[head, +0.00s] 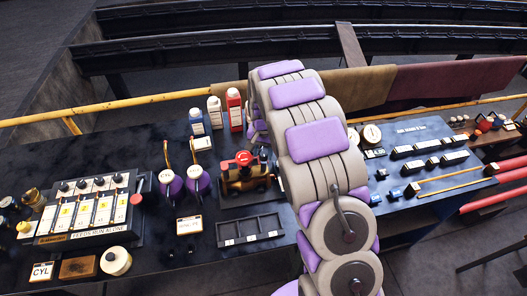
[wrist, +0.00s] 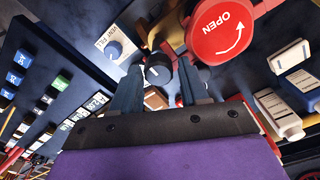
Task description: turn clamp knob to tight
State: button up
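A small dark round knob (wrist: 158,71) with a pale pointer line shows in the wrist view, between the two fingertips of my gripper (wrist: 158,66). I take it for the clamp knob; no tight mark is readable beside it. The fingers are apart, one on each side of the knob; I cannot tell whether they touch it. In the head view my arm hides the gripper and this knob. A large red knob marked OPEN (wrist: 221,31) is just right of the fingers. It appears to be the red top (head: 243,157) on the small brass-and-dark engine (head: 247,178).
In the head view, purple-based oil cans (head: 198,181), a labelled panel (head: 92,208) and a yellow rail (head: 110,107) surround the dark bench.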

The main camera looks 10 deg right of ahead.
aim_at(263, 154)
jog(key=shift+o, duration=1.1)
jog(key=shift+f, duration=0.1)
notch_tip(263, 154, up, 17)
jog(key=shift+r, duration=0.2)
jog(key=s+f+n+g+b, duration=0.1)
jog(key=s+f+n+b, duration=0.1)
jog(key=s, duration=1.9)
jog(key=s+f+n+b, duration=0.3)
jog(key=s+f+b, duration=0.2)
jog(key=s, duration=1.6)
jog(key=shift+s+d+n+g+b, duration=0.25)
jog(key=shift+n+g+b, duration=0.05)
jog(key=shift+g+b, duration=0.1)
